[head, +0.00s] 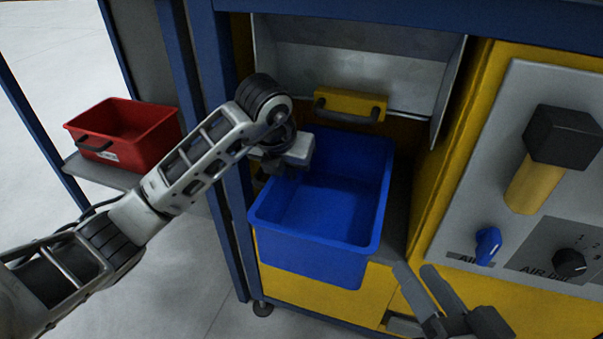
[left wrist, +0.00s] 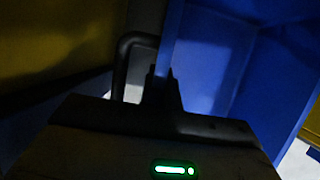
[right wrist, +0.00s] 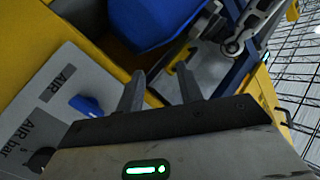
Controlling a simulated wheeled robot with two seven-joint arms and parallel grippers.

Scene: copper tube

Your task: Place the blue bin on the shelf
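The blue bin (head: 320,205) is in the opening of the yellow machine, its front sticking out; it looks empty. My left gripper (head: 290,152) is at the bin's left side near the back. A grey shelf (head: 95,172) is at left.
A red bin (head: 125,130) stands on the grey shelf. A blue frame post (head: 222,120) separates it from the opening. A control panel (head: 530,170) with knobs is at right. Floor is clear at lower left.

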